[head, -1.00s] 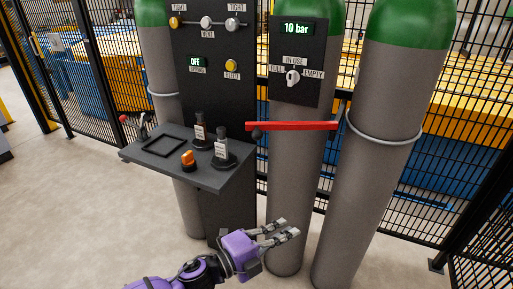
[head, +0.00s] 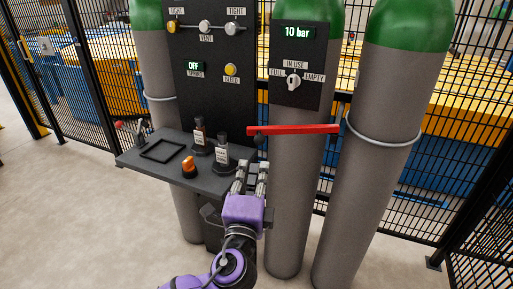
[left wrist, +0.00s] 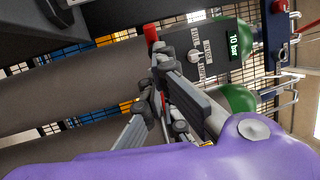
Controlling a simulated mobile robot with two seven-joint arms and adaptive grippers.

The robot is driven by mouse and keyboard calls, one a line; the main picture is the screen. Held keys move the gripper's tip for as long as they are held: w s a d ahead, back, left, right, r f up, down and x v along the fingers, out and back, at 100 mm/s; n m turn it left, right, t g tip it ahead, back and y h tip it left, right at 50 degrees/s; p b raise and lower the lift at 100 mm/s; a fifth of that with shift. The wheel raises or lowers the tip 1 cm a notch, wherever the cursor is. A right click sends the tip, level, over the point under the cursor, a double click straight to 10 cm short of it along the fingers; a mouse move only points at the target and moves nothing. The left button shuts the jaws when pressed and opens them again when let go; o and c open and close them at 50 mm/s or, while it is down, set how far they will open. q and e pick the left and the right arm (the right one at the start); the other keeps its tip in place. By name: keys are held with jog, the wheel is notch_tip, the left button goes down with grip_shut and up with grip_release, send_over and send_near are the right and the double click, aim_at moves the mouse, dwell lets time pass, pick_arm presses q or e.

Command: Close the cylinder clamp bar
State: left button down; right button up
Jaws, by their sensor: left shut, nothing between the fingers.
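The red clamp bar (head: 295,130) lies roughly level across the front of the middle gas cylinder (head: 290,200). A dark round knob (head: 259,138) shows at its left end, and its right end reaches the edge of the right cylinder. Part of the bar shows in the left wrist view (left wrist: 151,36), just beyond the fingers. My left gripper (head: 253,168) is shut and empty, fingers pointing up, below the bar's left end beside the shelf's right edge. It fills the middle of the left wrist view (left wrist: 160,65). My right gripper is not in view.
A dark shelf (head: 150,165) left of the gripper carries two labelled bottles (head: 221,150) and an orange knob (head: 189,166). A panel with a 10 bar display (head: 298,32) hangs above the bar. The right cylinder (head: 375,170) has a metal ring. Mesh fence stands behind.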

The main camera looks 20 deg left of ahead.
aim_at(259, 142)
pick_arm(q)
jog(key=p+x, duration=0.1)
jog(key=x, duration=0.5)
jog(key=shift+r, duration=0.15)
jog(key=shift+w+a, duration=0.1)
jog(key=shift+w, duration=0.45)
